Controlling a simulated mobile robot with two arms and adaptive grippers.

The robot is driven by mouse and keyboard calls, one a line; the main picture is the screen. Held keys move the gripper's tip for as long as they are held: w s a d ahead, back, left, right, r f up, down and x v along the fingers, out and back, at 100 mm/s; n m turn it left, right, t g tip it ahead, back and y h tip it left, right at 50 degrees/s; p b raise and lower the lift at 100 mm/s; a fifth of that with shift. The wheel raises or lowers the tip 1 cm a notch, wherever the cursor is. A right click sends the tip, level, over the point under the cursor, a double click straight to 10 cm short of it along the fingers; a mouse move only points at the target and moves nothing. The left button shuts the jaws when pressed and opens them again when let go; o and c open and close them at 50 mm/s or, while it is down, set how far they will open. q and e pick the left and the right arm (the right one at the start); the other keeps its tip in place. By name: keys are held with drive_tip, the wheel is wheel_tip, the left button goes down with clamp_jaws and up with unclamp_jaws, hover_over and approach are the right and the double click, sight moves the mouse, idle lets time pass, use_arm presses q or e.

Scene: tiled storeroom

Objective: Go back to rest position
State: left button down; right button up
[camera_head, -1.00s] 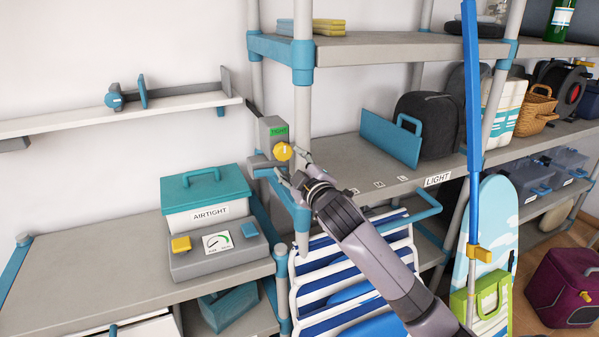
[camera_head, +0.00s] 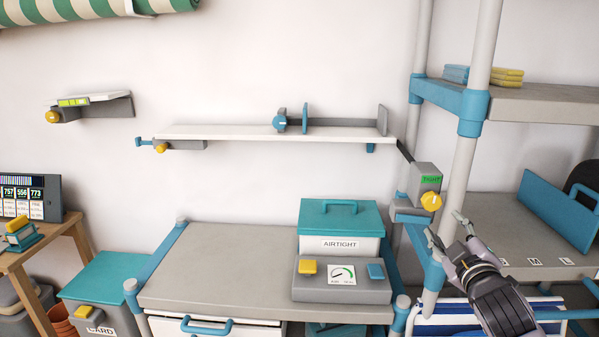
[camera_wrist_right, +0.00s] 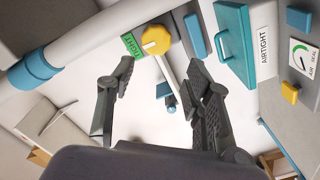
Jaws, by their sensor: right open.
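My right gripper (camera_head: 447,228) is at the right in the head view, just right of and below the yellow knob (camera_head: 431,201) on the grey box labelled TIGHT (camera_head: 427,180). It is open and holds nothing. In the right wrist view my right gripper (camera_wrist_right: 160,85) has its two dark fingers spread apart, and the yellow knob (camera_wrist_right: 156,40) shows beyond them. The fingers look clear of the knob. My left gripper is not in view.
A shelf rack (camera_head: 470,100) stands close by my right arm. A teal-lidded AIRTIGHT box (camera_head: 340,244) and a gauge box (camera_head: 315,287) sit on a grey bench (camera_head: 220,255). A wall shelf (camera_head: 230,131) is above. The bench's left part is clear.

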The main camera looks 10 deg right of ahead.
drive_tip(key=s+a+f+m+g+y, duration=0.1)
drive_tip(key=s+a+f+g, duration=0.35)
drive_tip(key=f, duration=0.65)
drive_tip(key=s+a+f+m+g+y, duration=0.1)
drive_tip(key=s+a+f+m+g, duration=0.1)
drive_tip(key=s+a+f, duration=0.65)
drive_tip(key=s+a+f+m+g+y, duration=0.1)
drive_tip(key=s+a+f+g, duration=0.2)
drive_tip(key=s+f, duration=0.45)
drive_tip(key=s+a+f+m+g+y, duration=0.2)
drive_tip(key=s+a+f+g, duration=0.25)
drive_tip(key=s, duration=0.55)
wheel_tip(320, 180, down, 26)
drive_tip(key=s+g, duration=0.1)
drive_tip(key=s, duration=0.2)
drive_tip(key=s+d+f+g, duration=0.1)
drive_tip(key=s+d+f, duration=0.2)
drive_tip(key=s+f, duration=1.3)
drive_tip(key=shift+s+d+f+n+h, duration=0.2)
drive_tip(key=shift+f+n+h, duration=0.1)
drive_tip(key=shift+n, duration=0.1)
